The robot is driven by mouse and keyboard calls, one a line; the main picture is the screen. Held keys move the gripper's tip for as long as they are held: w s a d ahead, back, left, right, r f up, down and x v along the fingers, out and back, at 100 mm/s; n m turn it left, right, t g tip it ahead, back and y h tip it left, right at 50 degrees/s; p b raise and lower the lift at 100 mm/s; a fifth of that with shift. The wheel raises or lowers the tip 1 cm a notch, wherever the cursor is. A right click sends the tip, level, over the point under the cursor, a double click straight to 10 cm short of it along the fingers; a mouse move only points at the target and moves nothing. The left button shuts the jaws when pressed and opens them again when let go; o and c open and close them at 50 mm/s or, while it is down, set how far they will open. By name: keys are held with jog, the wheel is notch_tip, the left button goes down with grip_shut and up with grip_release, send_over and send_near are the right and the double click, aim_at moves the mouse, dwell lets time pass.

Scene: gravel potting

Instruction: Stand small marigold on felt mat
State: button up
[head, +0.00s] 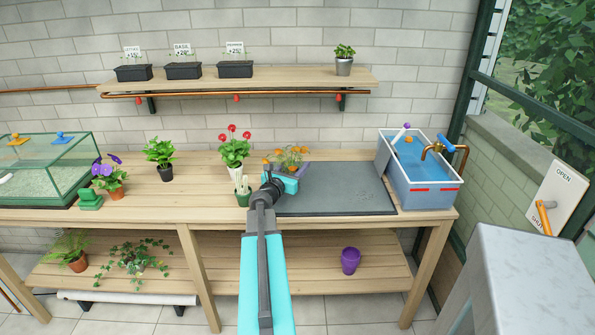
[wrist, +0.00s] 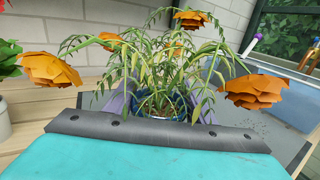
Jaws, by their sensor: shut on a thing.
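The small marigold (head: 291,155) has orange blooms and thin, drooping green leaves. It also fills the middle of the wrist view (wrist: 160,70), upright, its pot mostly hidden behind my gripper's dark pad. My gripper (head: 287,182) is shut on the marigold's pot, at the left part of the dark grey felt mat (head: 350,195). I cannot tell whether the pot touches the mat or hangs above it. The mat lies flat on the bench and its visible part is bare.
A red-flowered plant in a white pot (head: 236,171) and a small cactus (head: 242,190) stand close left of my gripper. A blue-grey water basin (head: 425,192) stands right of the mat. A purple-flowered plant (head: 113,192) and glass tank (head: 45,180) are further left.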

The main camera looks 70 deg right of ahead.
aim_at(296, 171)
jog(key=shift+d, duration=0.1)
jog(key=shift+w+d, duration=0.1)
jog(key=shift+d, duration=0.1)
jog(key=shift+d+f, duration=0.15)
jog(key=shift+f, duration=1.65)
jog(key=shift+f, duration=0.1)
jog(key=o, duration=1.2)
jog(key=shift+w+a+b, duration=0.2)
jog(key=shift+a+b, duration=0.05)
jog(key=shift+a, duration=1.75)
jog(key=shift+w+a+b, duration=0.2)
jog(key=shift+a, duration=1.85)
jog(key=shift+w+a+b, duration=0.2)
jog(key=shift+a+b, duration=0.05)
jog(key=shift+a, duration=1.75)
